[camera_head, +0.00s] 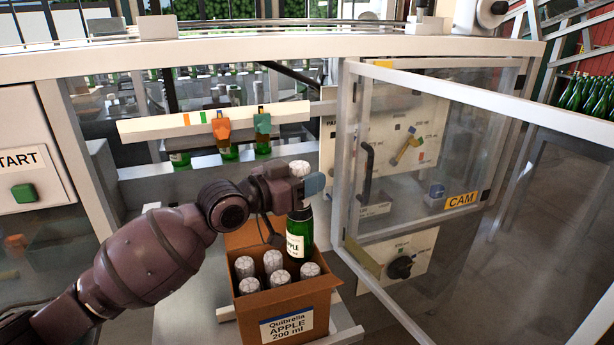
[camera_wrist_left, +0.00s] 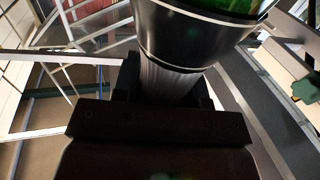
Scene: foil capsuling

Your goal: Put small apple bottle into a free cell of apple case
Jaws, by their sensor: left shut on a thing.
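My left gripper (camera_head: 308,187) is shut on the neck of a small green apple bottle (camera_head: 299,238) with a silver foil top. The bottle is upright over the back right part of the apple case (camera_head: 285,311), a brown carton labelled "Quibrella APPLE 200 ml". Its base is close to the foil tops (camera_head: 272,261) of several bottles standing in the case. I cannot tell whether its base is inside the back right cell. In the left wrist view the bottle (camera_wrist_left: 200,25) rises from the dark jaws (camera_wrist_left: 165,90). My right gripper is not in view.
The case stands on a pale ledge (camera_head: 348,335). An open clear door (camera_head: 450,200) with a metal frame is to the right. Behind is a pale rail (camera_head: 215,122) with orange and green clips (camera_head: 221,127). A START button panel (camera_head: 25,170) is at the left.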

